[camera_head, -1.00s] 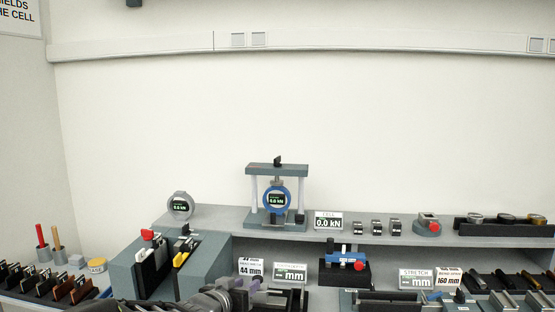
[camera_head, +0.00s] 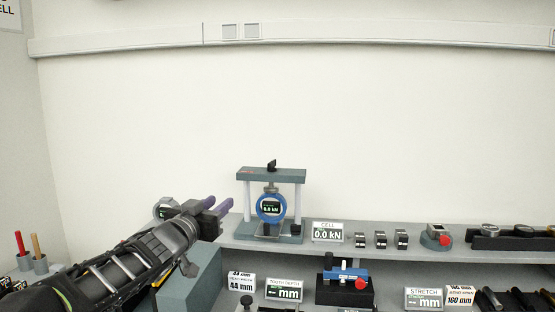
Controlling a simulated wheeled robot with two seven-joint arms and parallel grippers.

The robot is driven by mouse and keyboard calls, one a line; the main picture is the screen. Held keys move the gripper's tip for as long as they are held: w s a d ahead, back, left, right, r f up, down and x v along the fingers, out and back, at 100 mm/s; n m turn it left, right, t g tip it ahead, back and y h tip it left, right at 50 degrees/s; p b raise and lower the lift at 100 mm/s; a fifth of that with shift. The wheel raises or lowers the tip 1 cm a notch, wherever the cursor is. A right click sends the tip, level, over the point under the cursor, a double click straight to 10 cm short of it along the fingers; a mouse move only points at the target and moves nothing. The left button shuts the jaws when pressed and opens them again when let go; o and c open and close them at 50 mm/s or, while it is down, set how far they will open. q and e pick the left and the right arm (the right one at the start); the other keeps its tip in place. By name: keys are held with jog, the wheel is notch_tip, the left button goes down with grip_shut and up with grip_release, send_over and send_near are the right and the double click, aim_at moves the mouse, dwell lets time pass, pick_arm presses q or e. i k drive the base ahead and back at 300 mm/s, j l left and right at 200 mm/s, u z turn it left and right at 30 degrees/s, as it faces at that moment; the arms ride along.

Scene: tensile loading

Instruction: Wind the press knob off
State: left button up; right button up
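The press (camera_head: 271,175) stands on the upper shelf, a grey frame with two pale posts. Its small black knob (camera_head: 271,165) sits on top of the crossbar. A blue round gauge reading 0.0 kN (camera_head: 271,207) hangs inside the frame. My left gripper (camera_head: 218,204) is left of the press, a little below crossbar height in the picture. Its two purple fingers are apart with nothing between them, pointing toward the press. It is clear of the knob. My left arm hides part of the grey dial at the left. My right gripper is not in view.
The cell display (camera_head: 328,231) stands right of the press, with several small clamps and a red-button box (camera_head: 436,237) beyond. A blue device with a red knob (camera_head: 345,274) sits on the lower level. The wall above the press is clear.

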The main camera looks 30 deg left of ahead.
aim_at(271, 165)
jog(key=i+j, duration=0.15)
jog(key=i, duration=0.4)
jog(key=i+j, duration=0.15)
jog(key=i, duration=0.35)
